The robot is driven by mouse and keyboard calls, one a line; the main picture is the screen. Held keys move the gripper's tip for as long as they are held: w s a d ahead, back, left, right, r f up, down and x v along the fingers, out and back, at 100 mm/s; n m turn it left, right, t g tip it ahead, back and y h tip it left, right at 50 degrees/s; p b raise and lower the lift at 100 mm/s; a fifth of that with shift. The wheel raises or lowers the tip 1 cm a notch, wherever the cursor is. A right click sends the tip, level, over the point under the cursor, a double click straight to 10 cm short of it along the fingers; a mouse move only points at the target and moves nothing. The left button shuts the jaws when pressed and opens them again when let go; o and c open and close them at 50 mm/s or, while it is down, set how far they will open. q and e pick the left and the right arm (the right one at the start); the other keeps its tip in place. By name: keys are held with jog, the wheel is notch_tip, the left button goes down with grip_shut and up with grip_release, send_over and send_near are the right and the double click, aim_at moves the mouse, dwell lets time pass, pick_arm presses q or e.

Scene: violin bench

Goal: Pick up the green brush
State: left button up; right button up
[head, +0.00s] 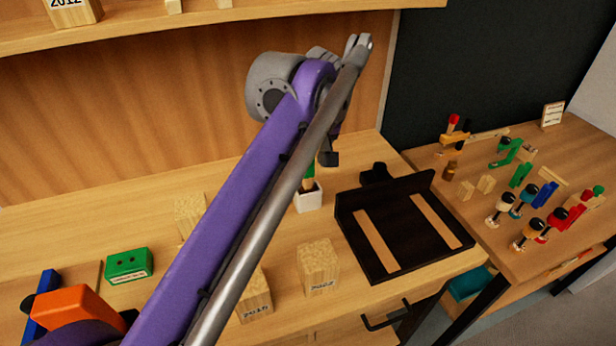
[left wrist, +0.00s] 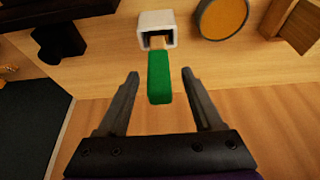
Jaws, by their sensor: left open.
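In the head view the brush (head: 309,171) and white holder (head: 308,198) are on the bench, partly hidden by my left arm. My left gripper (left wrist: 160,75) is open, with the green head between its two fingers and a gap on each side. In the head view only a dark part of this gripper (head: 330,158) shows, just above and beside the brush. My right gripper is in neither view.
A dark tray (head: 410,225) with light wooden strips is right of the holder. Wooden blocks (head: 319,266) stand in front, and a green box (head: 129,264) lies left. A side bench (head: 480,225) holds several coloured tools. A shelf (head: 220,15) runs above.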

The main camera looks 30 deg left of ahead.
pick_arm(q)
grip_shut()
dwell(0.3)
